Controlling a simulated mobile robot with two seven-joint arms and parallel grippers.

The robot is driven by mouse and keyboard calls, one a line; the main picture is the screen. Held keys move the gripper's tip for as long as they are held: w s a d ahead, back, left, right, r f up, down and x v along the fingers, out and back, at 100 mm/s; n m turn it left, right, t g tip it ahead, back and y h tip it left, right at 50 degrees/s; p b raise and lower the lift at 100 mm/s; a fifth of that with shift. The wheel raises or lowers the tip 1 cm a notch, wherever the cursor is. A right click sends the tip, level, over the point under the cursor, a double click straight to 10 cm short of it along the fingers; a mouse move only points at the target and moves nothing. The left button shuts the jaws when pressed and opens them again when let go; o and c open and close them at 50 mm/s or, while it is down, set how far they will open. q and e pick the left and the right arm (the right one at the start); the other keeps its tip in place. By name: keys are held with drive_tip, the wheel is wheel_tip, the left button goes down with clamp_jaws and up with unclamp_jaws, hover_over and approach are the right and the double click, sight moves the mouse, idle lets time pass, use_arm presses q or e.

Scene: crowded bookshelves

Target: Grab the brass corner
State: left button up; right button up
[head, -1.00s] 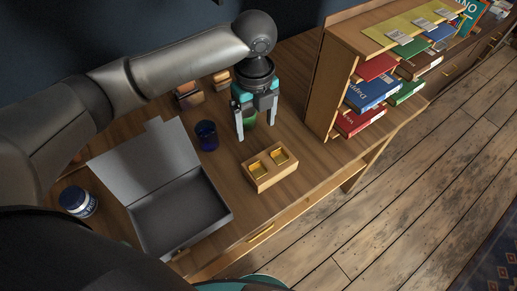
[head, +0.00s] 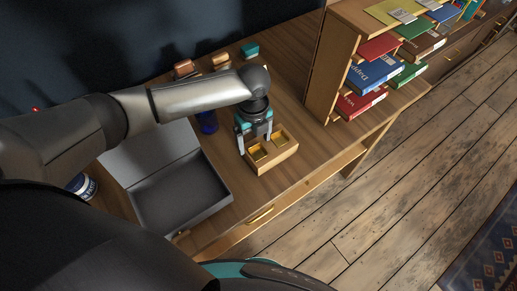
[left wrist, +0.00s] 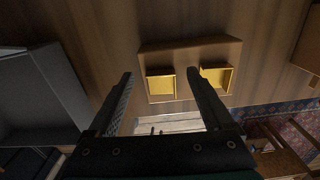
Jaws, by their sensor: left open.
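A small light-wood holder (head: 277,163) stands on the desk with two square brass pieces in its compartments. The left brass piece (head: 258,154) and the right brass piece (head: 279,142) are partly behind my fingers. My left gripper (head: 255,144) is open and points down over the holder. In the left wrist view the left brass piece (left wrist: 161,88) shows between my open fingers (left wrist: 160,73), with nothing held. I cannot tell how far the fingertips are above the holder.
An open grey box (head: 180,190) lies left of the holder. A dark blue cup (head: 208,122) stands behind, partly hidden by my arm. A bookshelf (head: 320,75) with several books rises to the right. Bare desk (head: 300,125) lies between holder and shelf.

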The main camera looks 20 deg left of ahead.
use_arm(q)
drive_tip(key=shift+f, duration=0.45)
clamp_jaws()
idle(0.4)
